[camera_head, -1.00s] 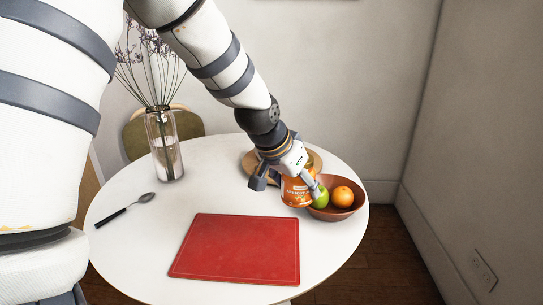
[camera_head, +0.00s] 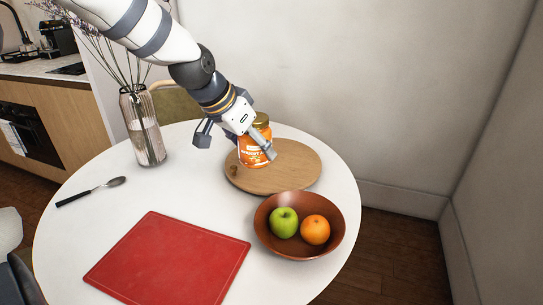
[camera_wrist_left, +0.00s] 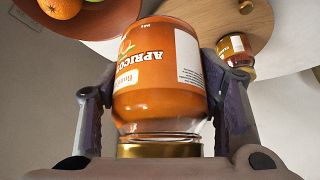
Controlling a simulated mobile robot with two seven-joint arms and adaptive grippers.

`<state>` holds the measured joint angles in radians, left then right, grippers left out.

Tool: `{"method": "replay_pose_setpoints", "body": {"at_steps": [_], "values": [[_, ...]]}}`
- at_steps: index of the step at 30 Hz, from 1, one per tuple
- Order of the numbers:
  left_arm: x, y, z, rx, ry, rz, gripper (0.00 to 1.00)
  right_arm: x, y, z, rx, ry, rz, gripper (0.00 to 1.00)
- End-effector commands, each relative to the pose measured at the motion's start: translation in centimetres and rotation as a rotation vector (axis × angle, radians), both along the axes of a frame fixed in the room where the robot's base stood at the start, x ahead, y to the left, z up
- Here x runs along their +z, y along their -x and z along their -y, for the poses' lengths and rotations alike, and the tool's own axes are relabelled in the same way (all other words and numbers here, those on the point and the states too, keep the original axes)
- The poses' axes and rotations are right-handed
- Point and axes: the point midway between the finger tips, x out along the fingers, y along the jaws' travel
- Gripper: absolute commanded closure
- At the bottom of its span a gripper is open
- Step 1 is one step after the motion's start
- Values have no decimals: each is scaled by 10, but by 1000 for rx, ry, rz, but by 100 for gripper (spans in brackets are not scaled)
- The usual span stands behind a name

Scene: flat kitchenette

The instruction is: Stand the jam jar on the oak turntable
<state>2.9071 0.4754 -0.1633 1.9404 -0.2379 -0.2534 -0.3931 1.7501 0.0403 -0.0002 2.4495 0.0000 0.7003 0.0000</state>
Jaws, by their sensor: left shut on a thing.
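The apricot jam jar (camera_head: 250,157), orange with a printed label, is in my left gripper (camera_head: 234,141), which is shut on it from above. In the head view the jar overlaps the left part of the round oak turntable (camera_head: 285,172); I cannot tell whether its base touches the wood. In the left wrist view the jar (camera_wrist_left: 158,75) fills the middle between the fingers, its gold lid toward the palm. The turntable (camera_wrist_left: 205,20) shows behind it. My right gripper is not in view.
A similar, smaller-looking jar with a gold lid (camera_wrist_left: 236,50) shows by the turntable's edge. A brown bowl (camera_head: 268,240) with an apple and an orange stands in front. A red board (camera_head: 165,262), a spoon (camera_head: 92,192) and a glass vase (camera_head: 143,128) lie or stand leftward.

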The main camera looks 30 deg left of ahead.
Motion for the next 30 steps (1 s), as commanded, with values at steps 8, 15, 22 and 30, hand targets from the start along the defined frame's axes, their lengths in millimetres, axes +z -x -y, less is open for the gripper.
{"method": "replay_pose_setpoints", "body": {"at_steps": [8,15,22,30], "values": [[-29,-43,-5,-3,-1,-12,91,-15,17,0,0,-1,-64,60],[-73,-106,-12,-3,0,-15,91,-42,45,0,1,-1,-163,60],[-92,-132,-14,-3,-1,0,91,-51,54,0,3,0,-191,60],[-129,-139,-15,-4,0,0,91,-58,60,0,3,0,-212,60]]}}
